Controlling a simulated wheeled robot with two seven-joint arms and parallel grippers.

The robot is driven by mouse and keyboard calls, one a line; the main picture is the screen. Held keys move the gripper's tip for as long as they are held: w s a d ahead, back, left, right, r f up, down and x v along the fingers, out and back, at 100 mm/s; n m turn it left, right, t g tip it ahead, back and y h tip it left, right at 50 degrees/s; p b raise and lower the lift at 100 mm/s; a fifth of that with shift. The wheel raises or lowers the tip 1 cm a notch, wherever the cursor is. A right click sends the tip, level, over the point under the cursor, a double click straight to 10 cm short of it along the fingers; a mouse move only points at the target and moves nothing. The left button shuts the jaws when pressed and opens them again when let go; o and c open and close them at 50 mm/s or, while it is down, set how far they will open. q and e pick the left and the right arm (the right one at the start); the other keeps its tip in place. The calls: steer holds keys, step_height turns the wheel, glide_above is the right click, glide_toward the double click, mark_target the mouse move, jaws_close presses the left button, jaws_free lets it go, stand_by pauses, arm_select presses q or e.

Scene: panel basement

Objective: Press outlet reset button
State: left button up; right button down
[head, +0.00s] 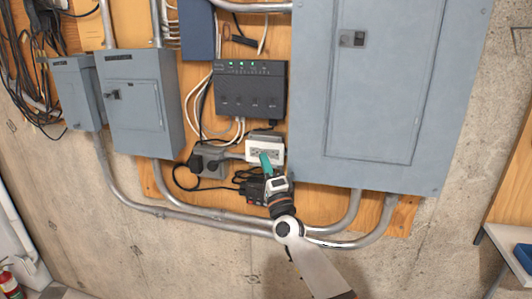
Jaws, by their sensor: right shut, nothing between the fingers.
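A white outlet (266,151) is mounted on the wooden board below the black router box, left of the large grey panel. My right gripper (266,161) is shut and empty, its teal fingertips in front of the lower part of the outlet. I cannot tell whether the fingertips touch it. A reset button is too small to make out, and the fingers hide part of the outlet face. My left gripper is not in view.
A black box with green lights (249,88) is above the outlet. A grey outlet box with black plugs (207,162) is to the left. A large grey panel (385,100) is close on the right. Metal conduits (200,222) run below, and loose cables hang around.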

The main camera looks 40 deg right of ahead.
steer(key=shift+s+d+r, duration=0.1)
steer(key=shift+d+r, duration=0.35)
steer(key=shift+r, duration=0.4)
steer(key=a+p, duration=0.1)
steer(key=s+a+f, duration=0.1)
steer(key=s+a+p, duration=0.1)
steer(key=shift+a+f+p, duration=0.1)
steer(key=shift+f+p, duration=0.25)
steer(key=shift+s+a, duration=0.1)
